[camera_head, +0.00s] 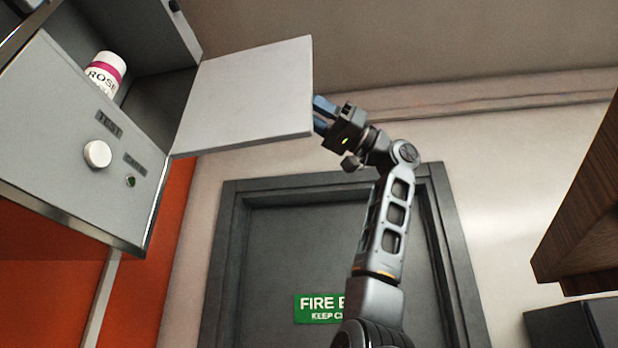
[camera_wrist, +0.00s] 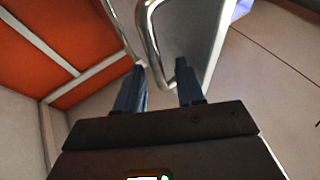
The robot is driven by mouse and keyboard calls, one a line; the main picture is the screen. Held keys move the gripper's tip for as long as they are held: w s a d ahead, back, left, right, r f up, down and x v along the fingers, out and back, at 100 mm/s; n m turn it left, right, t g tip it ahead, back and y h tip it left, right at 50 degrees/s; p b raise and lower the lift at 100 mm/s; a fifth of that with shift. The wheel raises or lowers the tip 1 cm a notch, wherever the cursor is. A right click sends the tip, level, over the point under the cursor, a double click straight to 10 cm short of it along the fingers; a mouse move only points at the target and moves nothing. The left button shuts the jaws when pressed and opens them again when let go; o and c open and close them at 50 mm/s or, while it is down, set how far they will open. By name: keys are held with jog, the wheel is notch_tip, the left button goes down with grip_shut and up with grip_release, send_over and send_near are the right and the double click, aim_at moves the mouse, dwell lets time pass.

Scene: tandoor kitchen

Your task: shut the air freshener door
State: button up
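The air freshener door (camera_head: 250,98) is a pale flat panel standing open to the right of the grey dispenser box (camera_head: 60,130). A white can with a pink band (camera_head: 103,72) stands inside the box. My gripper (camera_head: 321,114) is at the door's free right edge, with its blue fingers apart. I cannot tell whether the fingers touch the door.
A dark fire exit door (camera_head: 290,245) is in the wall behind. A wooden cabinet (camera_head: 585,225) hangs at the right. Free room lies between the cabinet and my arm.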

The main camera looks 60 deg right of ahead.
jog(key=shift+c, duration=0.5)
grip_shut()
jog(key=shift+a, duration=0.1)
